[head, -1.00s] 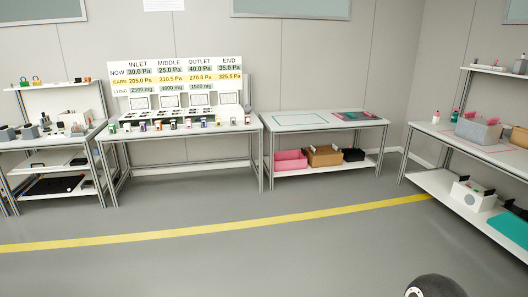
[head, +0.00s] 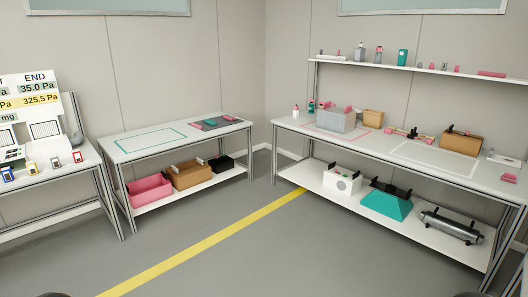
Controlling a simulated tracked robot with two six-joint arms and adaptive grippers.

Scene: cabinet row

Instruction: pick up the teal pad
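A small teal piece (head: 211,122), which looks like the teal pad, lies on a dark grey mat (head: 202,127) at the right end of the middle table (head: 118,146). A pink piece (head: 229,118) lies beside it on the same mat. The teal piece is small in the head view, so its exact shape and thickness are hard to tell. Neither of my grippers shows in the head view; only small dark rounded parts show at the bottom edge.
A teal outline marks bare tabletop left of the mat. Pink (head: 150,189), brown (head: 191,175) and black (head: 221,163) bins sit on the shelf below. A crowded bench (head: 465,177) stands right, with a teal tapered object (head: 386,204) underneath. Open floor with a yellow line lies in front.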

